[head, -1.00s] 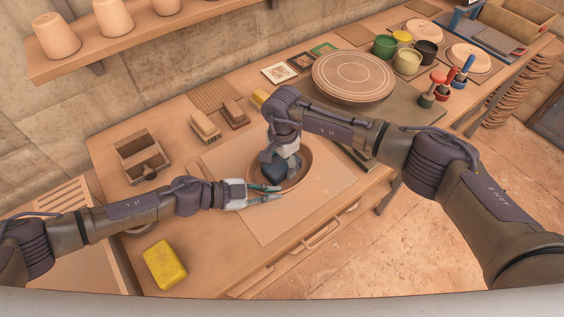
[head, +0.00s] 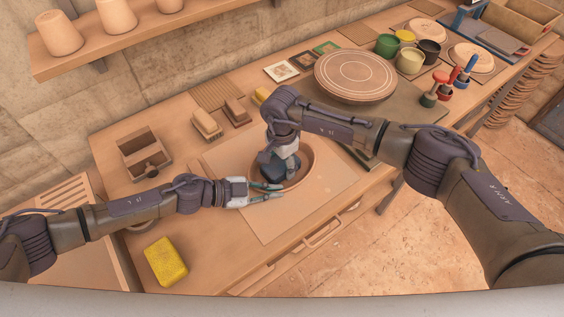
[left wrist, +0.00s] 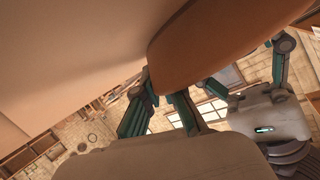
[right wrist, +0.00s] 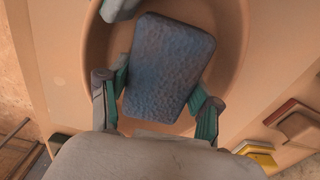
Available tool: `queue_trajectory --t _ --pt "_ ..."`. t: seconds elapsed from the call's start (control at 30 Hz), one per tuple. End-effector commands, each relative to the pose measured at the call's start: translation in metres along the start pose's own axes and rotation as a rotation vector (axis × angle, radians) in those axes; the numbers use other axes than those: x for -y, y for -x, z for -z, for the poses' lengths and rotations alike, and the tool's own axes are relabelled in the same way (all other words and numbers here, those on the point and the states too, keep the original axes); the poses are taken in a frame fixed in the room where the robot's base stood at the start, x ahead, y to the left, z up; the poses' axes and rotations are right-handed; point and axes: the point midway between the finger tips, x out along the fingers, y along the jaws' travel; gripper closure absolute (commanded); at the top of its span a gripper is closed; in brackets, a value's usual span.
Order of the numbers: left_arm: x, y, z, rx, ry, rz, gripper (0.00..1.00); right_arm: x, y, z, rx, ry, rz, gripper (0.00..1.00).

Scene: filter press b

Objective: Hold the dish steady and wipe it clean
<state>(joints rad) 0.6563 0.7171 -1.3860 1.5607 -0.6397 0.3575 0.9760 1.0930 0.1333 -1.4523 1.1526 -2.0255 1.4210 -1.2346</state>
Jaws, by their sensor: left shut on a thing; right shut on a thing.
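The brown dish (head: 309,168) sits on a pale board on the workbench. My left gripper (head: 272,191) is shut on its near-left rim; in the left wrist view the dish (left wrist: 215,38) spans the top, above the fingers. My right gripper (head: 285,157) points down over the dish, shut on a dark blue sponge (head: 274,171). In the right wrist view the sponge (right wrist: 168,68) lies between the two fingers, over the dish's inside (right wrist: 228,45). The sponge and my arms hide much of the dish's inside. I cannot tell whether the sponge touches it.
A yellow sponge (head: 166,262) lies at the bench's front left. A wooden box (head: 145,155) and several small blocks (head: 206,125) stand behind the board. A large round plate (head: 356,75), paint pots (head: 409,60) and tools (head: 442,85) are at the back right. The board's front (head: 290,222) is clear.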

Motion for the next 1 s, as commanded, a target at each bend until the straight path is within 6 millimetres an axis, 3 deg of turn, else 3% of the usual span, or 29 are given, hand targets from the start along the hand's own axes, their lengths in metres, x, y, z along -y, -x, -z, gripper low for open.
queue_trajectory --t 0.37,1.0 --pt "-0.003 0.000 -0.002 0.001 0.004 -0.005 1.00 -0.001 -0.001 0.018 -0.004 -0.003 -0.001 0.64" --pt "-0.003 0.000 -0.002 0.001 0.004 -0.004 1.00 -0.001 -0.001 -0.003 -0.002 -0.003 -0.001 0.64"
